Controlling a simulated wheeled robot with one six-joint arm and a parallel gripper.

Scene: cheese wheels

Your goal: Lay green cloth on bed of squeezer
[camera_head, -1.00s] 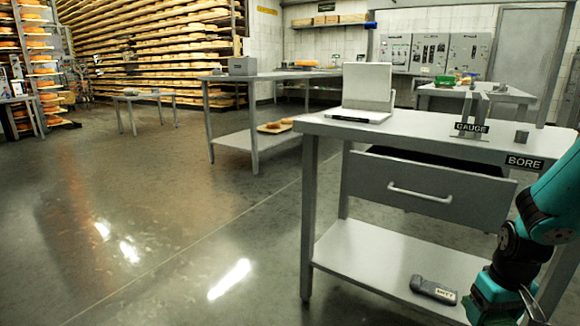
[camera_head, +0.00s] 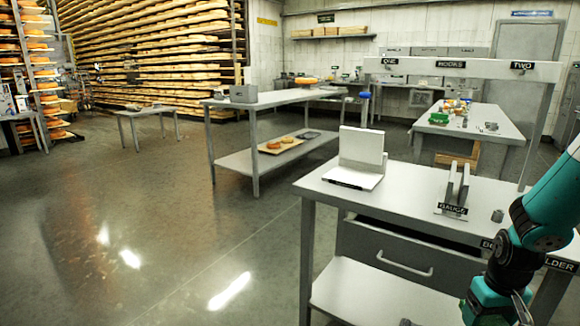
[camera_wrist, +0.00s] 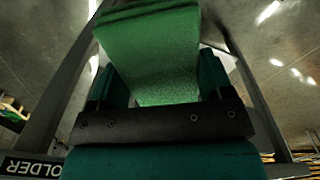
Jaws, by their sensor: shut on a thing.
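The green cloth (camera_wrist: 155,55) is a folded, textured pad that fills the upper middle of the wrist view. My gripper (camera_wrist: 160,88) is shut on it, with a teal finger on each side. In the head view my gripper (camera_head: 522,308) is at the lower right edge, beside the near table's front; the cloth cannot be made out there. A white piece with a flat base and an upright plate (camera_head: 362,148) stands on the near table's left end. No readable label names the squeezer, so I cannot tell whether this is it.
The near table (camera_head: 405,195) has a slightly open drawer (camera_head: 390,255) below. A gauge stand (camera_head: 455,190) and a small grey block (camera_head: 497,215) stand on top. A hook rail (camera_head: 460,69) spans behind. Another table (camera_head: 290,98) stands farther back. Open floor lies left.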

